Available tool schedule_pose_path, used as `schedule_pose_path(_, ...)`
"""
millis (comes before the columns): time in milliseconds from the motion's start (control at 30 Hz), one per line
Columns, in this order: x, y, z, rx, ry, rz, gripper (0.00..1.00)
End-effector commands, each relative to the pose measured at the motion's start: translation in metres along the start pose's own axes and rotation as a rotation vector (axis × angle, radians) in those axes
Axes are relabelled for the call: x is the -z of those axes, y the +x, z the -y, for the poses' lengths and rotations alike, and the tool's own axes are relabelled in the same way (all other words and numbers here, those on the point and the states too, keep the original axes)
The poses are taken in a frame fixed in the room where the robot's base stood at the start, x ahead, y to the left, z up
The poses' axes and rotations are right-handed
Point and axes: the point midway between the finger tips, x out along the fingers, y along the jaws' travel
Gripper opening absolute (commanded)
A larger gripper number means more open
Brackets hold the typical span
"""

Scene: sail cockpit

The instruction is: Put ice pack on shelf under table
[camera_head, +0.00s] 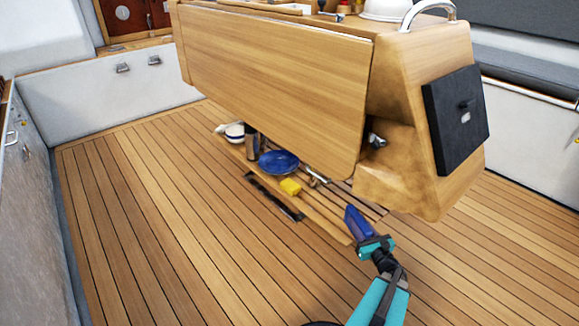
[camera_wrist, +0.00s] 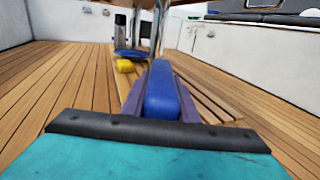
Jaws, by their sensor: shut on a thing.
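The blue ice pack (camera_head: 355,220) is held in my gripper (camera_head: 362,232), just off the near end of the shelf. In the wrist view the ice pack (camera_wrist: 162,92) sits between the fingers of my gripper (camera_wrist: 160,95), pointing forward. The slatted wooden shelf (camera_head: 335,218) is low under the table (camera_head: 280,75), close to the floor. It also shows in the wrist view (camera_wrist: 205,98), ahead and slightly right. The table's hanging leaf covers part of the shelf from above.
On the shelf are a blue plate (camera_head: 278,162), a yellow block (camera_head: 290,187), a dark cylinder (camera_head: 252,143) and a white bowl (camera_head: 235,132). The table's thick end with a black box (camera_head: 456,110) overhangs at right. The deck at left is clear.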

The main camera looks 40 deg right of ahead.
Motion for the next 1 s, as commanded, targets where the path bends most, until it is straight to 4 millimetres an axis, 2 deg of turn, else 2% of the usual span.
schedule_pose_path(367, 0.001, 0.004, 0.009, 0.006, 0.000, 0.003, 0.00)
schedule_pose_path(1000, 0.011, 0.076, 0.059, 0.006, -0.001, 0.003, 0.00)
